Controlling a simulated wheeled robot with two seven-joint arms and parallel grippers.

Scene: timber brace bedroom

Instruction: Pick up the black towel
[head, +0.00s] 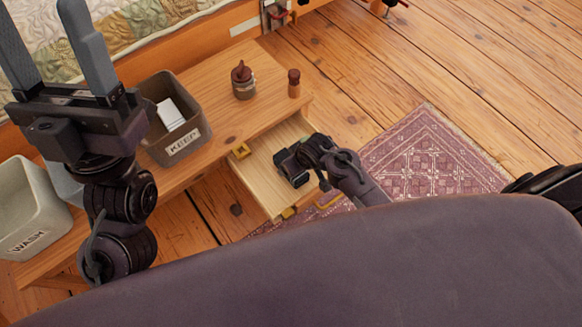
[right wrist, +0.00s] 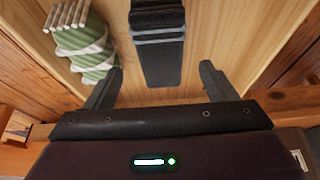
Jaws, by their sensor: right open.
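The black towel (right wrist: 157,45) shows in the right wrist view as a dark folded strip lying in the open wooden drawer (right wrist: 215,25). My right gripper (right wrist: 160,70) is open, with one finger on each side of the towel's near end and a gap on both sides. In the head view the right gripper (head: 290,165) is down in the drawer (head: 257,184), and I cannot tell the towel apart from it there. My left gripper (head: 42,20) is open and empty, raised at the upper left, away from the drawer.
A green-and-white twisted thing (right wrist: 85,45) lies left of the towel in the drawer. On the wooden bench (head: 225,110) stand a KEEP bin (head: 186,148) with a white item, a WASH bin (head: 25,215), a brown-topped jar (head: 243,82) and a small bottle (head: 293,84). A patterned rug (head: 430,160) lies right.

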